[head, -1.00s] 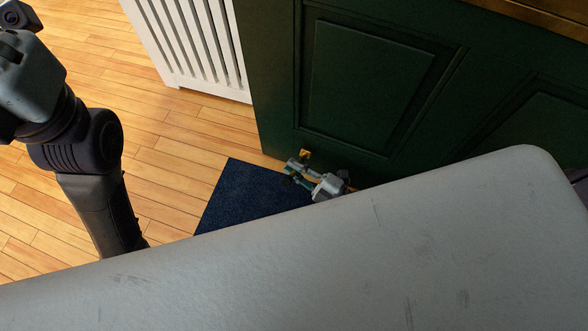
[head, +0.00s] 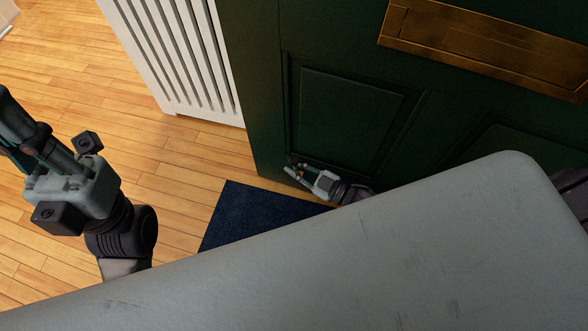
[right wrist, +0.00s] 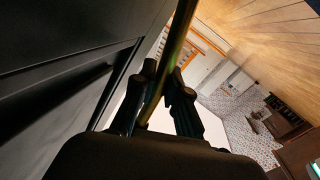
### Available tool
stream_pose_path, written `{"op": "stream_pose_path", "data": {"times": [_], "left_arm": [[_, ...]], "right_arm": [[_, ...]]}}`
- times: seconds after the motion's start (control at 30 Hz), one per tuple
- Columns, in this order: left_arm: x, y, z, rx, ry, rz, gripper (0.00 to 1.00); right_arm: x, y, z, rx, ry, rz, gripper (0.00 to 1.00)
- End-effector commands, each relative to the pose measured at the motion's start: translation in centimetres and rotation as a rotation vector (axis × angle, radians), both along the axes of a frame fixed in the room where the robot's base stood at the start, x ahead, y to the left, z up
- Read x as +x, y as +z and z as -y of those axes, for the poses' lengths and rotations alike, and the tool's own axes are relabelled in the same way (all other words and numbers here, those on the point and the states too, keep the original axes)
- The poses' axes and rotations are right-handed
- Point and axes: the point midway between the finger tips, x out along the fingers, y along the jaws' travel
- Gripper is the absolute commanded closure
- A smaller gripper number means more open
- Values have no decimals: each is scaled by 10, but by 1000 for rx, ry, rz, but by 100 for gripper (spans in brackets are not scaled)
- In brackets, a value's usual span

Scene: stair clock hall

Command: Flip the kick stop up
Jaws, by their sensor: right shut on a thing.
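The kick stop (right wrist: 177,40) shows in the right wrist view as a thin brass bar running between my right gripper's fingers. My right gripper (right wrist: 165,88) is shut on it. In the head view my right gripper (head: 297,167) is at the lower part of the dark green door (head: 345,120), close to its face. The fingers and the small scale hide most of the kick stop there. My left gripper (head: 18,140) is at the left edge of the head view, away from the door. Its fingertips are partly cut off, so I cannot tell its opening.
A dark blue mat (head: 250,215) lies on the wooden floor (head: 185,170) at the door's foot. A white slatted radiator cover (head: 190,60) stands left of the door. A brass letter plate (head: 480,50) is higher on the door.

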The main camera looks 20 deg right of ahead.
Motion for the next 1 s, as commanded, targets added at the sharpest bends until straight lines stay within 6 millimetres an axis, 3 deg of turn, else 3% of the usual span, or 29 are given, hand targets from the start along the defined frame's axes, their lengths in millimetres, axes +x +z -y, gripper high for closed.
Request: {"op": "stream_pose_path", "data": {"times": [0.57, 0.6, 0.73, 1.0], "left_arm": [[-1, -1, 0, -1, -1, -11, 100], [-1, -1, 0, -1, -1, -11, 100], [-1, -1, 0, -1, -1, -10, 100], [0, -1, 0, 0, 0, -5, 100]], "right_arm": [[6, 6, 3, 23, -1, -9, 100], [6, 6, 3, 23, -1, -9, 80], [5, 5, 3, 23, 0, -13, 60], [3, 3, 3, 19, 0, -19, 60]]}}
